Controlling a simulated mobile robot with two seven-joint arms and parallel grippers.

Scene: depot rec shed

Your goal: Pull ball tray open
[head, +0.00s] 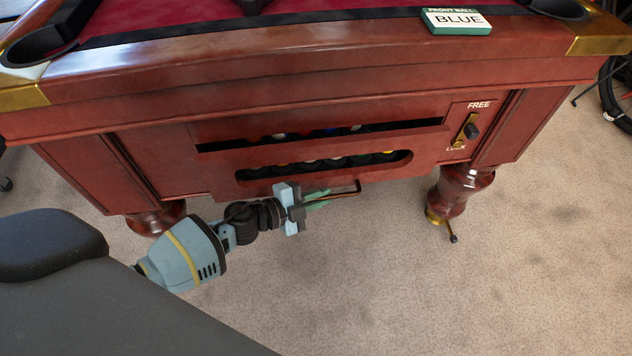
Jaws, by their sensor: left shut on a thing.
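The ball tray (222,184) is in the front of the red-brown pool table (330,72), below the cloth. Several balls show through its long slot, and a dark gap runs along its top edge with more balls behind. A thin bar handle (345,190) sticks out under the tray's front. My left gripper (312,198) comes in from the lower left and is shut on the handle, near its left part. The fingers hide part of the handle. My right gripper is not in view.
A lever (470,131) marked FREE and LOCK is on the table front at the right. Table legs stand at left (157,218) and right (459,190). Carpet in front is clear. A wheel (618,95) shows far right.

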